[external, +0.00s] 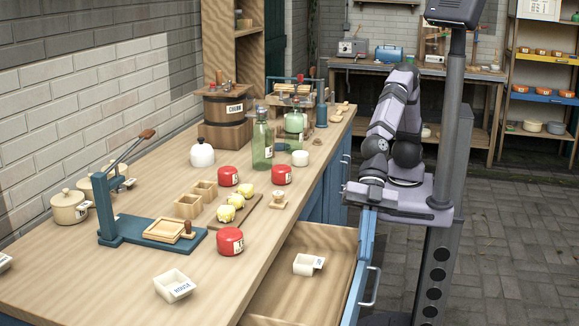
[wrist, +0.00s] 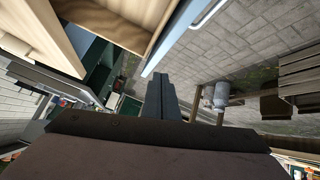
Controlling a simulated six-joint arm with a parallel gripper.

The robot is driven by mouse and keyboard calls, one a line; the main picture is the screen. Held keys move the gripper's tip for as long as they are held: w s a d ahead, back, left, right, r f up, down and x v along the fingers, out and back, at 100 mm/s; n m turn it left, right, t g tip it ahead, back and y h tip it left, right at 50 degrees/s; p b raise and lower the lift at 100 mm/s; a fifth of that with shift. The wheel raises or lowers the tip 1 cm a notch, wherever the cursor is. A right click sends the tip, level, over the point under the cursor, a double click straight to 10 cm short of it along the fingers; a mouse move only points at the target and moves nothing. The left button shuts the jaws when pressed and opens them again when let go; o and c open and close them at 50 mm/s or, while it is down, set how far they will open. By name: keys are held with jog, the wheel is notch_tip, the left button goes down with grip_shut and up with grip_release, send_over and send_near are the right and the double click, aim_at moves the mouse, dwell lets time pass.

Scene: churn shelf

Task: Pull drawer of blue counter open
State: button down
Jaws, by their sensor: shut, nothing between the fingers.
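The blue counter (external: 332,190) has a wooden top, and one drawer stands pulled far out at its near end. The drawer's wooden inside (external: 322,243) and blue front panel (external: 361,262) show, with a pale bar handle (external: 372,288) on the front. In the wrist view the drawer's blue front edge (wrist: 172,40) and handle (wrist: 206,17) are at the top. My gripper (wrist: 161,88) is shut and empty, its fingers below the drawer front's edge in that picture. In the external view my wrist is by the far end of the drawer front; the fingertips are hard to make out.
A white tagged cup (external: 308,264) lies in the drawer. The counter top holds a blue press (external: 150,237), red tins (external: 230,241), a churn (external: 223,118) and a green bottle (external: 262,140). Paved floor (external: 510,240) right of the drawer is open.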

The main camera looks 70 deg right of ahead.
jog(key=w+d+r+m+g+h+p, duration=0.25)
jog(key=w+d+r+g+h, duration=0.2)
jog(key=w+d, duration=0.6)
send_over(338, 298)
jog(key=shift+m+g, duration=0.25)
jog(key=shift+g, duration=0.2)
jog(key=shift+f+p, duration=0.3)
jog(key=shift+f, duration=9.35)
